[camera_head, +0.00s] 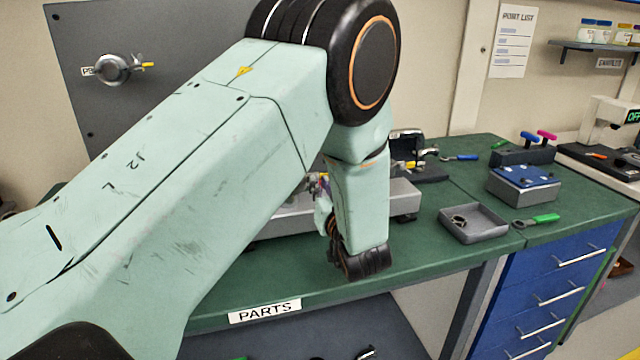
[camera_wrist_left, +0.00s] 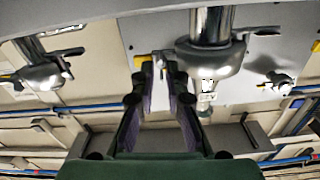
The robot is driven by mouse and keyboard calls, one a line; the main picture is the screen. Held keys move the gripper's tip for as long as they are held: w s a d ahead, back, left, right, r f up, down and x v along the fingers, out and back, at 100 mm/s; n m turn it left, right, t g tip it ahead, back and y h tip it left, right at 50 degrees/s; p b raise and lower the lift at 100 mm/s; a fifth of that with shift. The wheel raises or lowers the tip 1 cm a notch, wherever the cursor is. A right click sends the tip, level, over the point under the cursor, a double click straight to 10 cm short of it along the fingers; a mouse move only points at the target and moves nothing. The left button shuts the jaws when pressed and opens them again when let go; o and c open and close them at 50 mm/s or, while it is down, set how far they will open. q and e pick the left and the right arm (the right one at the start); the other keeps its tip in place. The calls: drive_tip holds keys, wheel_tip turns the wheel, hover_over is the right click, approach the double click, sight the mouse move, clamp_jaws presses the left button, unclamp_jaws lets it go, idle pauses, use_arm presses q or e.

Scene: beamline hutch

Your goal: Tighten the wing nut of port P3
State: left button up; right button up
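My left gripper (camera_wrist_left: 158,80) shows in the wrist view with two dark fingers and purple inner pads. A gap shows between the fingers, so it is open. A small pale part with a yellow end (camera_wrist_left: 147,63) lies at the fingertips; I cannot tell whether they touch it. In the head view my left arm hides most of the gripper. A port (camera_head: 115,68) with a yellow-tipped clamp sits on the grey panel at left; its label is partly covered. I cannot tell which port is P3.
In the wrist view, another port (camera_wrist_left: 40,72) is at left. In the head view, the green bench (camera_head: 425,262) carries a grey tray (camera_head: 474,236), a green-handled tool (camera_head: 536,220) and a blue-topped box (camera_head: 523,184). Metal equipment stands behind my arm.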

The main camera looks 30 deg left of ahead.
use_arm(q)
drive_tip(key=shift+a, duration=0.3)
use_arm(e)
drive_tip(key=shift+a, duration=0.3)
use_arm(q)
drive_tip(key=shift+d, duration=0.1)
use_arm(e)
drive_tip(key=shift+w, duration=0.15)
use_arm(q)
drive_tip(key=shift+w+d, duration=0.1)
drive_tip(key=shift+c, duration=0.6)
drive_tip(key=shift+d, duration=0.1)
clamp_jaws()
use_arm(e)
drive_tip(key=shift+d, duration=0.1)
drive_tip(key=shift+d, duration=0.1)
drive_tip(key=shift+r, duration=0.15)
